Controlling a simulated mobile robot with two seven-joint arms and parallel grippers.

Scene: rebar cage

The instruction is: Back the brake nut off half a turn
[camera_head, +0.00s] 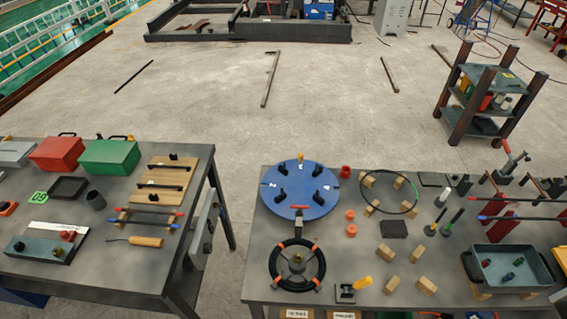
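A black spoked wheel (276,275) with orange marks lies at the front left of the right table. A small brass-coloured piece (297,259) sits at its hub; it may be the brake nut, but I cannot tell for sure. Behind the wheel is a blue round disc (322,207) with several black knobs and a small yellow post near its far edge. A grey bracket stands between disc and wheel. Neither of my grippers shows in the head view.
The right table (350,215) also holds wooden blocks (418,253), a black ring (408,188), a grey tray (483,281) and a yellow-handled piece (362,283). The left table (100,252) carries red and green boxes, with a floor gap between tables. A shelf cart (488,100) stands behind right.

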